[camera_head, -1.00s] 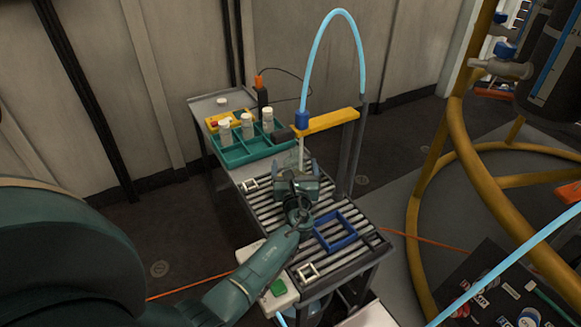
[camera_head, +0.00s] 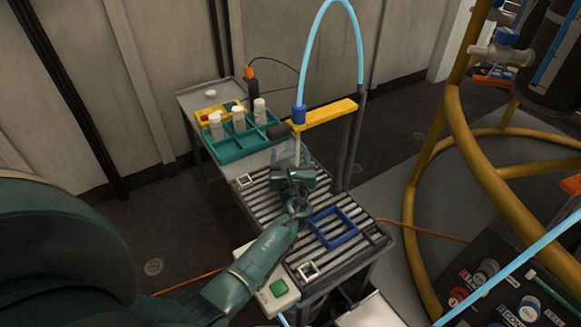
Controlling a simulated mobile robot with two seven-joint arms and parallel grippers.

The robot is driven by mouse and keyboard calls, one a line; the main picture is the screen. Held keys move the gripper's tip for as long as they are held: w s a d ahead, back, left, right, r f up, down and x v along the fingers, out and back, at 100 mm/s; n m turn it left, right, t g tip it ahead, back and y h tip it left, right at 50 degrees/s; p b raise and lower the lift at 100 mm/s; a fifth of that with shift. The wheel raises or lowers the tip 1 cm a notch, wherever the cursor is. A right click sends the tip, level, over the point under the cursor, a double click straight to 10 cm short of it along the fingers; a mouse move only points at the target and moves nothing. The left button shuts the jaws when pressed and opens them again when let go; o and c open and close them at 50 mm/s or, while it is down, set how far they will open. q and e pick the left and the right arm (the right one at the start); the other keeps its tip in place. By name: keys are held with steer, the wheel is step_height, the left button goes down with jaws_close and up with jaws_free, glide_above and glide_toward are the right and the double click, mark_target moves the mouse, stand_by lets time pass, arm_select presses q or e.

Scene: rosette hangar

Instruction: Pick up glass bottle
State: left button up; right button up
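A pale, see-through shape that looks like the glass bottle (camera_head: 286,152) stands under the filling nozzle, at the far end of the roller rack. It is small and partly hidden by my gripper. My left gripper (camera_head: 291,160) reaches over the rollers from the near side, with its fingertips at this shape. Its hand hides the lower part, and I cannot tell whether the fingers are closed on it. My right gripper is not in view.
A teal tray (camera_head: 228,153) holds several white-capped containers (camera_head: 239,120) behind the rack. A yellow bar (camera_head: 328,113) with a blue hose (camera_head: 322,30) overhangs the gripper. A blue square frame (camera_head: 333,227) lies on the rollers. A green button (camera_head: 279,288) is at the near end.

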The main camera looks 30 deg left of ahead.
mark_target(290, 145)
arm_select(q)
steer(key=c, duration=0.7)
steer(key=shift+r, duration=0.1)
